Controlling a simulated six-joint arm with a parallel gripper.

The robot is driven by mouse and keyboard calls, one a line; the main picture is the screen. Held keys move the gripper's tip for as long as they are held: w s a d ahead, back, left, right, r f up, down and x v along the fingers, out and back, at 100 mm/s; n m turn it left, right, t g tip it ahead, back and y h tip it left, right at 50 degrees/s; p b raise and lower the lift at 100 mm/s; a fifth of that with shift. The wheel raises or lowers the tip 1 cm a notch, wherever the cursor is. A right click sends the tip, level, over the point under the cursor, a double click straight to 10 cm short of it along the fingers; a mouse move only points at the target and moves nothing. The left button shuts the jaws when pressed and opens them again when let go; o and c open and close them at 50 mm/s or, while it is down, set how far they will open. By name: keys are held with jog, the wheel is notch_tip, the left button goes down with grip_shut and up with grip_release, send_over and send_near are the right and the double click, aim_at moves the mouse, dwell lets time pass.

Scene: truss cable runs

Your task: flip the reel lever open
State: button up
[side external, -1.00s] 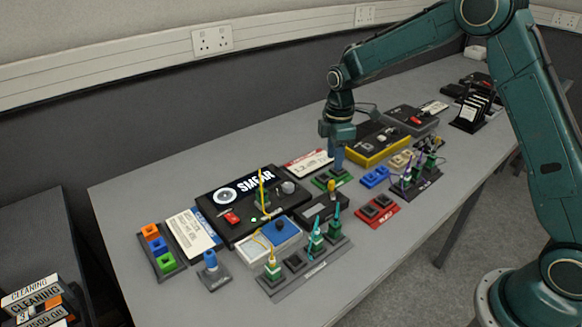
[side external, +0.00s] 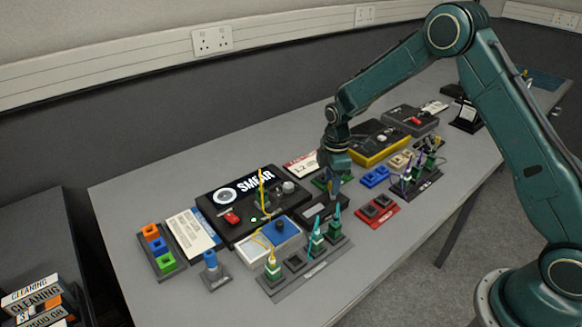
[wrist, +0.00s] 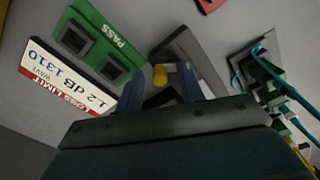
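A small dark grey box (side external: 318,211) sits in front of the black SMEAR unit. In the wrist view a lever with a yellow tip (wrist: 160,74) stands on a dark grey body, which I take to be this box (wrist: 192,57). My gripper (side external: 334,181) points down over the back right part of the box. Its two blue fingers (wrist: 160,85) are apart, with the yellow tip between them in the picture. I cannot tell whether either finger touches it. In the side view my gripper hides the yellow tip.
The green PASS tray (wrist: 90,45) and the red-and-white loss card (wrist: 67,78) lie beside my gripper. A rack with teal-cabled plugs (side external: 310,262) stands in front, and a red tray (side external: 377,212) to the right. The SMEAR unit (side external: 213,208) is at the left.

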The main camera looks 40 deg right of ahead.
grip_shut()
jog(key=shift+m, duration=0.3)
jog(key=m, duration=0.4)
jog(key=shift+s+d, duration=0.4)
jog(key=m, duration=0.2)
jog(key=s+m, duration=0.1)
jog(key=m, duration=0.2)
jog(key=shift+s+d, duration=0.15)
jog(key=shift+d, duration=0.05)
jog(key=m, duration=0.2)
jog(key=s+m, duration=0.1)
jog(key=m, duration=0.3)
jog(key=shift+s+a+m, duration=0.2)
jog(key=shift+s+m, duration=0.1)
jog(key=shift+m, duration=0.1)
jog(key=m, duration=0.3)
jog(key=s+a+m, duration=0.1)
jog(key=m, duration=0.1)
jog(key=shift+m, duration=0.3)
